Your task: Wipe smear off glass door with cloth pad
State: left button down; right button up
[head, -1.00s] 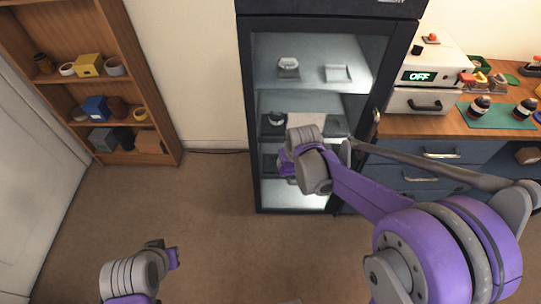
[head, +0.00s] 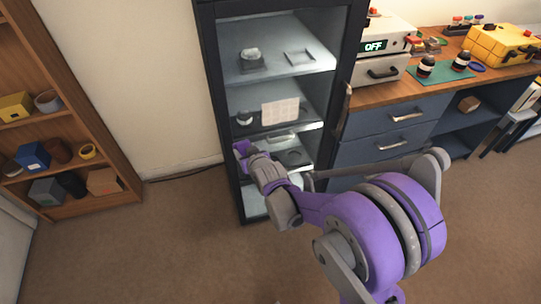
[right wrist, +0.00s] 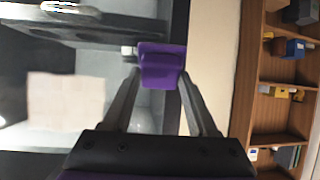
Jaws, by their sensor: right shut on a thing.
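The tall dark-framed cabinet (head: 208,100) has a glass front, and lit shelves show through it. A pale, squarish smear (head: 280,112) lies on the glass at mid height; it also shows at left in the right wrist view (right wrist: 66,100). My right gripper (head: 247,155) is shut on a purple pad, which shows between the fingers in the right wrist view (right wrist: 161,66). The gripper is low and left of the smear, in front of the cabinet's left side. I cannot tell whether the pad touches the glass. My left gripper is out of view.
A wooden shelf (head: 97,105) with small items stands at left. At right, a wood-topped counter (head: 400,92) carries a white device (head: 385,48), a green mat (head: 440,72) with bottles and a yellow case (head: 497,42). The floor in front is clear.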

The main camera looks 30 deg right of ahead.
jog(key=shift+w+d+f+t+b, duration=0.1)
jog(key=shift+w+d+t+b, duration=0.1)
jog(key=shift+d+t+b, duration=0.5)
jog(key=shift+d+r+t+h, duration=0.3)
jog(key=shift+d+t+h, duration=0.15)
jog(key=shift+t, duration=0.25)
jog(key=shift+d+r+t+b, duration=0.15)
jog(key=shift+t+b, duration=0.15)
jog(key=shift+b, duration=0.2)
jog(key=shift+s+d, duration=0.1)
jog(key=s+d+r+m+t+h+b, duration=0.1)
jog(key=s+d+r+t+h+b, duration=0.2)
jog(key=t+b, duration=0.35)
jog(key=shift+y, duration=0.25)
jog(key=shift+w+d+f, duration=0.25)
jog(key=shift+w+d, duration=0.4)
jog(key=shift+w, duration=0.25)
jog(key=shift+w+d+f, duration=0.25)
jog(key=shift+w+d, duration=0.35)
jog(key=shift+w, duration=0.25)
jog(key=shift+w+d, duration=0.25)
jog(key=shift+w, duration=0.7)
